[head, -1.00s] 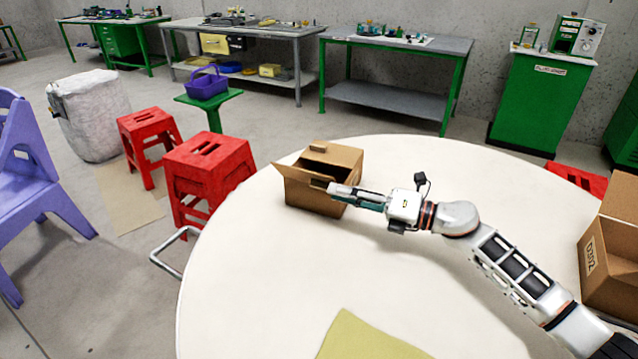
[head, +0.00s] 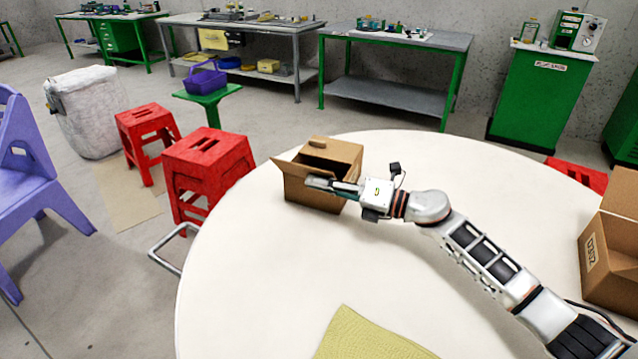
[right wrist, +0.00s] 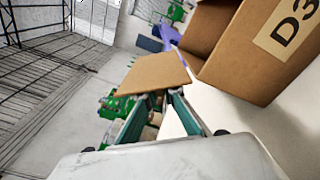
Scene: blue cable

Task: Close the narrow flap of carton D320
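Carton D320 (head: 339,155) is an open brown box at the table's far left edge. One flap (head: 287,168) sticks out to the left. In the right wrist view the carton (right wrist: 225,65), its label partly readable as "D3", is at the upper right, and a flap (right wrist: 150,74) extends left from it. My right gripper (head: 312,182) reaches over the carton's near side. In the right wrist view its fingertips (right wrist: 162,94) are almost together, at the flap's near edge; I cannot tell whether they touch it. My left gripper is not in view.
The round white table (head: 270,260) is mostly bare. A yellow cloth (head: 370,338) lies at its front and another carton (head: 612,250) stands at the right edge. Red stools (head: 208,160) and a purple chair (head: 35,190) stand left of the table.

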